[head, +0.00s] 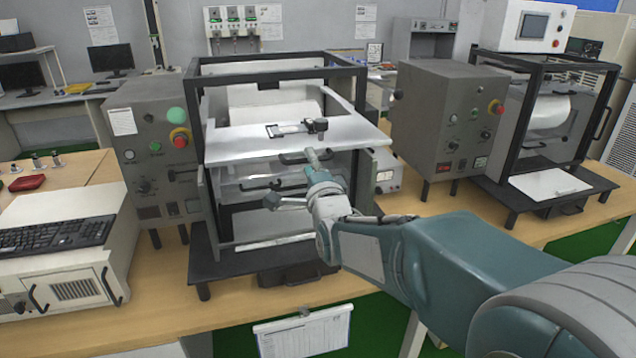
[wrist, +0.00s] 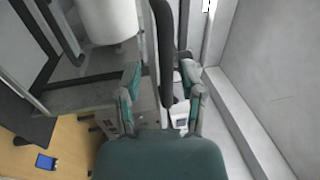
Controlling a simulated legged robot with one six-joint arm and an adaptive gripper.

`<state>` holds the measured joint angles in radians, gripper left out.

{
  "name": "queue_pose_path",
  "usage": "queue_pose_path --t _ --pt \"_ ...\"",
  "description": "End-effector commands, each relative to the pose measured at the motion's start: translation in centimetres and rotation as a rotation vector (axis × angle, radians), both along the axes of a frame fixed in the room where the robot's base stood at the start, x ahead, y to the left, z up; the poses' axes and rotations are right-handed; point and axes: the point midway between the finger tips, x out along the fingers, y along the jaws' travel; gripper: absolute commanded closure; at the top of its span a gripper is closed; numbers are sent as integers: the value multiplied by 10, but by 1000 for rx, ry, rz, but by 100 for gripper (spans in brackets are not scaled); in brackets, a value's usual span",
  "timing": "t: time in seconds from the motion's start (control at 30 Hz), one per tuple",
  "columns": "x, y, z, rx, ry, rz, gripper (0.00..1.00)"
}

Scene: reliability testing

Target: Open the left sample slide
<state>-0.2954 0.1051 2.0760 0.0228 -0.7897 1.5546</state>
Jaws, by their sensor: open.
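The left test machine (head: 194,100) is a black-framed box at the centre of the head view. A white panel (head: 235,142) with a black latch (head: 297,129) juts out flat from its middle. Below it are clear front parts with dark handles, one of them the handle (head: 262,185). My gripper (head: 291,180) is in front of these, below the white panel, with its two fingers spread. In the wrist view my gripper (wrist: 162,88) is open, and a dark upright bar (wrist: 163,45) appears between its fingers. I cannot tell whether they touch it.
A grey control box (head: 158,150) with a red button stands left of the machine. A second control box (head: 445,120) and a similar framed machine (head: 560,185) stand to the right. A keyboard (head: 45,235) lies on a white unit at the left. A clipboard (head: 302,333) hangs at the table front.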

Motion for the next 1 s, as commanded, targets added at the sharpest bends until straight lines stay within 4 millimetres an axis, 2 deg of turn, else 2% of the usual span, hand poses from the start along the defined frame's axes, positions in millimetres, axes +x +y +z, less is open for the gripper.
queue_pose_path --t 0.3,0.5,0.63,1.0 --pt "-62 -18 -12 -1 2 0 49" --pt "-89 -26 -19 -1 4 -1 49" --pt "-95 -28 -20 -1 4 -1 49" --pt "-97 -31 -21 -33 16 -11 49"
